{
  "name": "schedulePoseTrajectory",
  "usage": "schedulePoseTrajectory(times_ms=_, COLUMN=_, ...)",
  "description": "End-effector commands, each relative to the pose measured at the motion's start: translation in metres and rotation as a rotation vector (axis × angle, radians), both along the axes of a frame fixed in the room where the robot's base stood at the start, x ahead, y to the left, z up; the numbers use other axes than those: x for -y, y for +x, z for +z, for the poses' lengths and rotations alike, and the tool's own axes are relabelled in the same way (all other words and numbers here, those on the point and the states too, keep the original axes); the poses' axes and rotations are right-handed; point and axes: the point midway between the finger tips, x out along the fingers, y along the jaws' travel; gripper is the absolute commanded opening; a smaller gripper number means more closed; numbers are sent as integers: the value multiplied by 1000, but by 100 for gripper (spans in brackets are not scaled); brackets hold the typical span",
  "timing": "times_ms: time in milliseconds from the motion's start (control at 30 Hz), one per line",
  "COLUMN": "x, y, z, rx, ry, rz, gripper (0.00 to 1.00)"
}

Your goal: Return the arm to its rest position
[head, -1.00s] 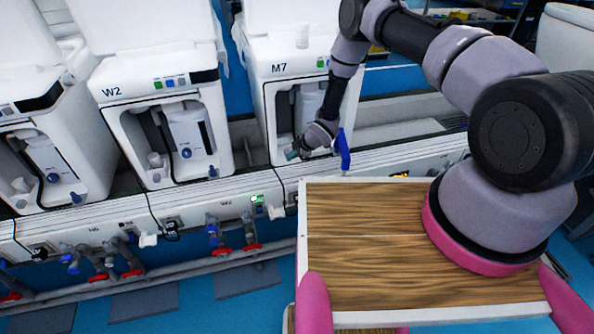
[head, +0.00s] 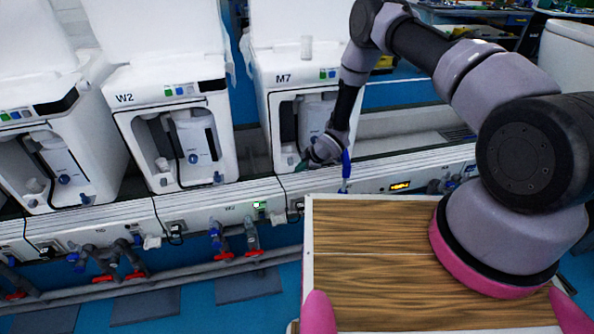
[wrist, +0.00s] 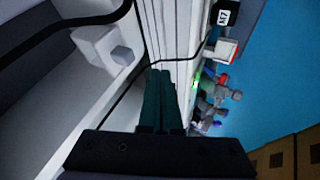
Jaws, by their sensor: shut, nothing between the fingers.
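My arm reaches from the right over the wooden board and bends down in front of the machine M7 (head: 283,78). My gripper (head: 301,165) is at the lower front of that machine, near its open bay. In the wrist view the dark green fingers of my gripper (wrist: 158,92) are together, with nothing seen between them. They point along the white ledge (wrist: 176,40). A blue part (head: 346,168) stands nearly upright beside my wrist. Whether the fingertips touch the machine or ledge cannot be told.
The machine W2 (head: 125,98) and another white machine stand to the left. Valves with red handles (head: 252,253) and pipes run below the ledge. A black cable (wrist: 85,22) crosses near the fingers. The wooden board (head: 370,275) lies below my arm.

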Motion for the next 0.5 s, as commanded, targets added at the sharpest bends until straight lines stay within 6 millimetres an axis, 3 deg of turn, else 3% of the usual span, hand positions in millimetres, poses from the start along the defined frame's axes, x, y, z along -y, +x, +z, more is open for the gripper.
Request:
schedulePoseTrajectory(times_ms=300, x=24, y=-16, z=40, rx=1, ry=-1, rz=-1, gripper=0)
schedulePoseTrajectory(times_ms=500, x=34, y=-24, z=56, rx=0, ry=0, rz=1, gripper=0)
